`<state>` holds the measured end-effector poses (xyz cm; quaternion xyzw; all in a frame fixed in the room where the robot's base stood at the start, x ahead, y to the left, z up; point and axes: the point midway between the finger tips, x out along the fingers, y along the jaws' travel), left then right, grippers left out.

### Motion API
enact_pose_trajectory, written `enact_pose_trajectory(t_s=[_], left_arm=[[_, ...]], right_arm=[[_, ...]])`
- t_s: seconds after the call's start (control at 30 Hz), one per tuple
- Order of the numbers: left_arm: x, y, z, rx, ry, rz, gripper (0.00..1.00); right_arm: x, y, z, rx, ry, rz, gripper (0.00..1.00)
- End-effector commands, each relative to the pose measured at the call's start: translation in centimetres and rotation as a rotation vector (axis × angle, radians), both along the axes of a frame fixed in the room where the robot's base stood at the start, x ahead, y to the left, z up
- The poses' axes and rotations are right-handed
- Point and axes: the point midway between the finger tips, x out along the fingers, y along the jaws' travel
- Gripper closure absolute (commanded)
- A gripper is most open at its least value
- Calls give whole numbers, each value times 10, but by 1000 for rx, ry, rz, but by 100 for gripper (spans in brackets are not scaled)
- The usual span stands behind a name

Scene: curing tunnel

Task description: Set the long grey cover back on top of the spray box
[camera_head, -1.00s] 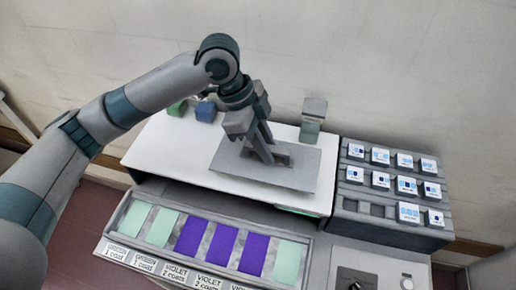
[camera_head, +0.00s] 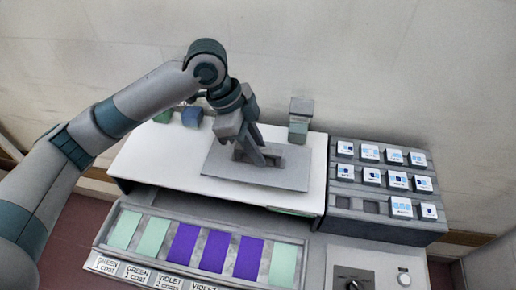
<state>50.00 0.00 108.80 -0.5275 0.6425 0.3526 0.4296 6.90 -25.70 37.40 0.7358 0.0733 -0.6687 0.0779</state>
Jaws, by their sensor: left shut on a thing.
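The grey cover (camera_head: 290,178) is a flat plate over the white top (camera_head: 170,165) of a long box, which I take to be the spray box. White surface shows around the plate. My left gripper (camera_head: 256,158) points down at the middle of the plate and is shut on it, at a darker raised or recessed part there. The fingers hide some of that part. I cannot tell whether the plate touches the white top or hangs just above it. My right gripper is out of view.
A blue block (camera_head: 192,117), a green block (camera_head: 163,115) and a grey-green upright object (camera_head: 300,120) stand at the back. A rack (camera_head: 345,205) of labelled cubes is at right. Green and violet panels (camera_head: 214,248) lie in a front tray, near a dark knob (camera_head: 353,284).

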Motion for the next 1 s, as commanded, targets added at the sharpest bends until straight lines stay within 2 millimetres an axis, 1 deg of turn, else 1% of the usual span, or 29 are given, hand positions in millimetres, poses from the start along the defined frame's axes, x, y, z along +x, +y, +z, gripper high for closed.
enact_pose_trajectory(t_s=[0.03,0.17,0.37,0.7,1.0], left_arm=[[0,0,-7,-1,-1,0,100],[0,0,-15,-1,-1,0,100],[0,0,-28,-1,-1,0,100],[0,0,-45,1,0,1,100],[0,0,-49,0,0,0,100]], right_arm=[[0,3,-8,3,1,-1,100],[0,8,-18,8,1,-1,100],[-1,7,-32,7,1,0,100],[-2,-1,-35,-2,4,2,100],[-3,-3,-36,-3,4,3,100]])
